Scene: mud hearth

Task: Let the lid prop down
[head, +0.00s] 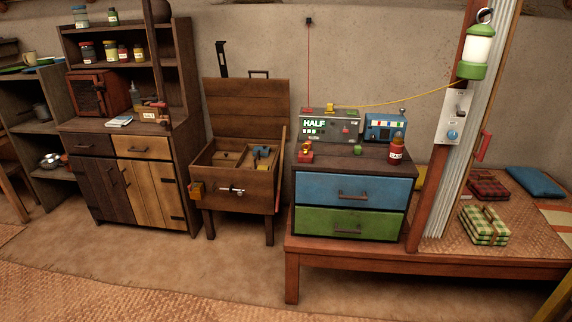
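A wooden chest (231,203) on legs stands in the middle of the head view, against the wall. Its plank lid (243,106) is raised and leans back, nearly upright. A narrow slanted wooden strip (280,160) runs between the lid's right edge and the chest's right side; it looks like the lid prop, but its ends are too small to make out. Inside the chest are a small wooden box (228,158) and a blue and yellow item (263,156). A pale latch or bolt (231,189) sits on the front. My gripper is not in view.
A dresser (133,146) with jars stands close to the chest's left. A blue and green drawer unit (352,190) with devices on top stands close to its right, on a raised wooden platform (400,256). The floor (180,262) in front of the chest is clear.

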